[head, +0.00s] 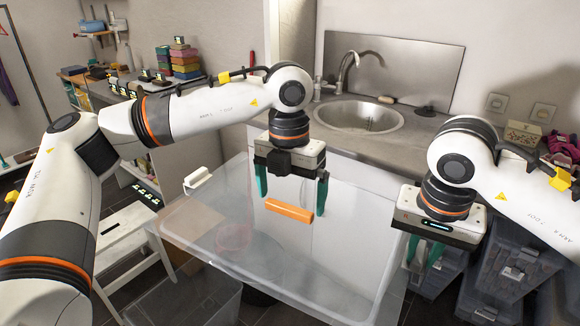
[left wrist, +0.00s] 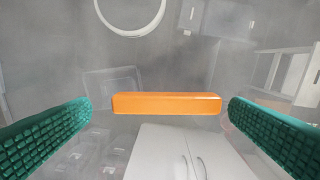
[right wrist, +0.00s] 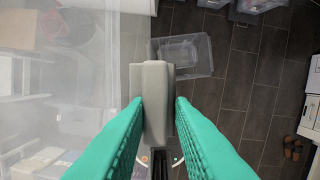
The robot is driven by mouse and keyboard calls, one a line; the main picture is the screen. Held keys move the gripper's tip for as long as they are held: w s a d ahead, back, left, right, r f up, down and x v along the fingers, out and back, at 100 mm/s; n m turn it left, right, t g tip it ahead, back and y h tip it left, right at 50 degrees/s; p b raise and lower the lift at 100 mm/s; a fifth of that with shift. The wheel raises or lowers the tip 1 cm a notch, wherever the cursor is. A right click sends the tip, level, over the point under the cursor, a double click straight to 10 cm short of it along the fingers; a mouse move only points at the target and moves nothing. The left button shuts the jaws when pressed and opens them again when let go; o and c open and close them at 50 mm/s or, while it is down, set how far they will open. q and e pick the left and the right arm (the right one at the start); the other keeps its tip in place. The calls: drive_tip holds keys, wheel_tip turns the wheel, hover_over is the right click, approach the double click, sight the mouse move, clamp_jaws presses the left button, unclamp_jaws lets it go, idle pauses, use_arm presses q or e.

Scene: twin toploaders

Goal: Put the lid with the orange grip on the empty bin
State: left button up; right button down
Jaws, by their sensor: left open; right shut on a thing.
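A large translucent lid (head: 345,262) spans the middle of the head view, with an orange grip (head: 289,210) on top. My left gripper (head: 292,190) is open above it. In the left wrist view the orange grip (left wrist: 167,103) lies between the two green fingers, apart from both. A pale latch (head: 197,179) is on the lid's left edge. My right gripper (head: 424,255) is at the right edge; in the right wrist view it is shut on a grey latch (right wrist: 156,88). A clear bin (head: 190,302) shows at lower left; I cannot tell whether it is the empty bin.
A sink (head: 358,115) and counter stand behind. A white step stool (head: 125,225) is at the left. Grey crates (head: 512,265) stand at the right. A clear box (right wrist: 183,55) lies on the dark floor in the right wrist view. A pinkish round thing (head: 233,237) shows blurred through the lid.

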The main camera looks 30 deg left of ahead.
sight(291, 208)
use_arm(q)
drive_tip(key=shift+f, duration=1.6)
